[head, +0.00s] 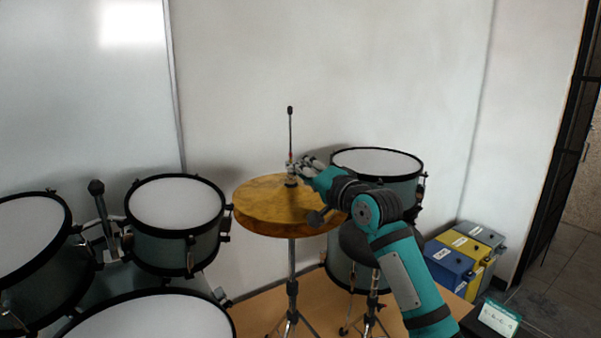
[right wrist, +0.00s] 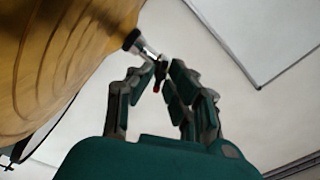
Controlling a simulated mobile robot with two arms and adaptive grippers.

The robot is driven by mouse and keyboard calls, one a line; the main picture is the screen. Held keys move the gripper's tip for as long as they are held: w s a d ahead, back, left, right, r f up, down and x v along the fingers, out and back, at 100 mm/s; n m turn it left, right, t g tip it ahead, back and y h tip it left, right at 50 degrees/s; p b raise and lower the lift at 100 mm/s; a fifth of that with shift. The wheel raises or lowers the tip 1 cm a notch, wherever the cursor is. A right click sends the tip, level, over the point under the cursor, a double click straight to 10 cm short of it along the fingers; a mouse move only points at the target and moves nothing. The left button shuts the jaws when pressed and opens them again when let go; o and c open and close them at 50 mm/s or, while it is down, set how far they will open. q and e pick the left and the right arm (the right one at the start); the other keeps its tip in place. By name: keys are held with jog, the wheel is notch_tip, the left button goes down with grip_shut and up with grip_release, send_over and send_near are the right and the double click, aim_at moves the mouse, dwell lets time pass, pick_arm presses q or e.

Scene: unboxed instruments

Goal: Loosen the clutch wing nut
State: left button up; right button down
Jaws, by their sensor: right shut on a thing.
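The hi-hat's gold cymbals (head: 262,205) sit level on a chrome stand, with a thin upright rod (head: 290,130) rising from their centre. The clutch (head: 291,181) is on the rod just above the top cymbal. My right gripper (head: 297,168) reaches in from the right at clutch height. In the right wrist view the fingertips (right wrist: 163,70) close in on a small dark part at the clutch (right wrist: 143,45), with a red bit beside it. The fingers are shut on the wing nut, which they mostly hide. My left gripper is in neither view.
Drums stand close by: a tom (head: 176,203) to the left and a floor drum (head: 377,162) behind my right arm. Blue, yellow and grey cases (head: 450,262) sit at lower right.

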jog(key=n, duration=0.3)
jog(key=shift+d+b, duration=0.1)
jog(key=shift+b, duration=0.2)
jog(key=shift+r+n, duration=0.1)
jog(key=shift+n, duration=0.8)
jog(key=shift+n, duration=0.7)
jog(key=n, duration=0.3)
jog(key=c, duration=1.3)
grip_release()
